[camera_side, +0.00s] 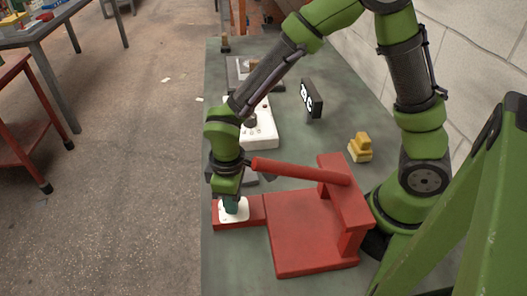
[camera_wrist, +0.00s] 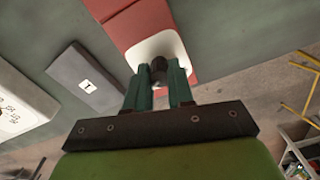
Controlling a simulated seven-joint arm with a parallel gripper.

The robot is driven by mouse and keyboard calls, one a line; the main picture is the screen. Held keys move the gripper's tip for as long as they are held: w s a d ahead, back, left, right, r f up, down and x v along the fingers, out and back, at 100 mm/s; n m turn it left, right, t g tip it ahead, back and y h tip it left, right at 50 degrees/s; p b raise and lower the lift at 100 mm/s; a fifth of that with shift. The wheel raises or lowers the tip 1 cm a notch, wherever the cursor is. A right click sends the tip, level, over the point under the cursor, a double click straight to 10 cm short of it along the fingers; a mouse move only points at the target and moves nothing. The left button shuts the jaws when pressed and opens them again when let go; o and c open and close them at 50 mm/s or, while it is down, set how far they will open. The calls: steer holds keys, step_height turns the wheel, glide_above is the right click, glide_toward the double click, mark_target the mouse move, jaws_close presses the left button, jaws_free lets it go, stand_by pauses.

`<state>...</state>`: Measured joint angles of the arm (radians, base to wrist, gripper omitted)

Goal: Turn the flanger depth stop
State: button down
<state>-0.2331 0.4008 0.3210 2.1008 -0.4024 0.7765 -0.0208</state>
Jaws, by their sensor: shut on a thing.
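The flanger is the red bench tool (camera_side: 310,235) with a long red lever and a low arm on its left. A white plate (camera_side: 243,214) sits on the end of that arm, and it also shows in the wrist view (camera_wrist: 150,46). The depth stop is a small dark knob (camera_wrist: 158,68) on the white plate. My gripper (camera_side: 231,206) points down over the plate. In the wrist view its two teal fingers (camera_wrist: 158,80) are shut on the knob, one on each side. In the side view my gripper hides the knob.
A white panel with a dark knob (camera_side: 262,132) lies behind my gripper. A black sign (camera_side: 311,98) and a yellow block (camera_side: 360,147) stand on the green bench. A grey plate marked 1 (camera_wrist: 85,80) lies beside the flanger. The red lever (camera_side: 295,170) runs close to my wrist.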

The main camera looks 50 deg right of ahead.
steer(key=c, duration=1)
jaws_free()
steer(key=n, duration=0.5)
steer(key=shift+n, duration=0.3)
steer(key=n, duration=0.6)
steer(key=shift+n, duration=0.3)
step_height(320, 180, up, 17)
steer(key=s+d+r+m+t, duration=0.1)
steer(key=s+d+m+t, duration=0.1)
steer(key=d+m, duration=0.2)
steer(key=s+d+r+m+t+y, duration=0.1)
steer(key=d+m, duration=0.4)
steer(key=m, duration=0.5)
steer(key=s+d+r+m+t+y, duration=0.1)
steer(key=s+d+m+t, duration=0.3)
steer(key=m, duration=0.4)
steer(key=shift+s+d+r, duration=0.1)
steer(key=shift+d+r, duration=0.4)
steer(key=shift+d, duration=0.05)
